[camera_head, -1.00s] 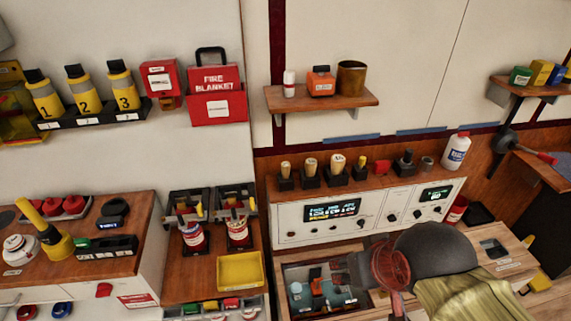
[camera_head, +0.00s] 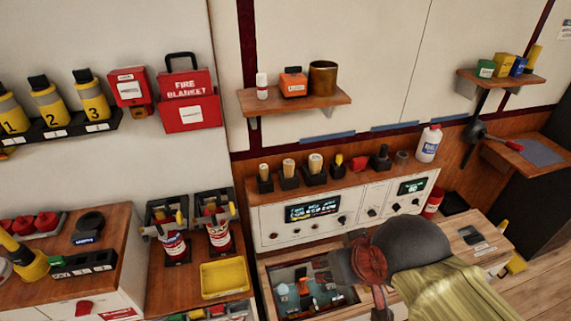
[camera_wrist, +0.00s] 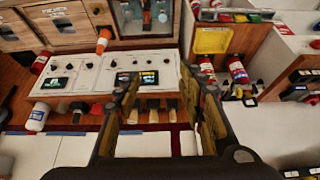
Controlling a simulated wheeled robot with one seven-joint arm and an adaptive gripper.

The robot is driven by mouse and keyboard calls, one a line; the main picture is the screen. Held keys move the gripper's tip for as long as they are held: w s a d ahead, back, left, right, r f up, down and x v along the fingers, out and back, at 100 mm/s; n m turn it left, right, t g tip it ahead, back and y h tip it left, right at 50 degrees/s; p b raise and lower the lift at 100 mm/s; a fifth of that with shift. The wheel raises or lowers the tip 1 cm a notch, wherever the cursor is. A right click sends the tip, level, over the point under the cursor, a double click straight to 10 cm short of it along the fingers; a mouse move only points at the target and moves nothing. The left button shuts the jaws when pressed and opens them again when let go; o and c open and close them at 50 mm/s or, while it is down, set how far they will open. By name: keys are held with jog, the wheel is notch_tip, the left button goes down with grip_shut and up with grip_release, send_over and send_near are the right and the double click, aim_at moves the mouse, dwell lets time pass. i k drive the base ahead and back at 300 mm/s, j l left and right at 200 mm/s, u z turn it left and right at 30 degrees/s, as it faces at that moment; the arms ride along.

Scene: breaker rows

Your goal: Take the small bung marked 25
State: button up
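Several small plugs with pale or yellow tops stand in black holders on the ledge above the control panel; one is a pale-topped plug (camera_head: 289,168). They may be the bungs, but I cannot read a 25 on any of them. In the wrist view, pale plugs (camera_wrist: 153,112) show below the panel, between and beyond my fingers. My gripper (camera_wrist: 168,105) is open, its two dark fingers apart with nothing held between them. In the head view my arm covers part of the bench, and the fingertips are hard to make out.
The control panel (camera_head: 345,208) has lit displays and knobs. A white bottle (camera_head: 428,145) stands at the ledge's right end. A wooden shelf (camera_head: 330,100) hangs above. A yellow tray (camera_head: 224,279) lies at left.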

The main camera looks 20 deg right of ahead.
aim_at(263, 169)
jog(key=j+z, duration=0.15)
jog(key=z, duration=0.2)
jog(key=i+j+z, duration=0.1)
jog(key=z, duration=0.25)
jog(key=j+z, duration=0.2)
jog(key=z, duration=0.15)
jog(key=j+z, duration=0.15)
jog(key=j, duration=0.5)
jog(key=k+j+z, duration=0.15)
jog(key=j, duration=0.5)
jog(key=j+z, duration=0.15)
jog(key=j, duration=0.45)
jog(key=k, duration=0.05)
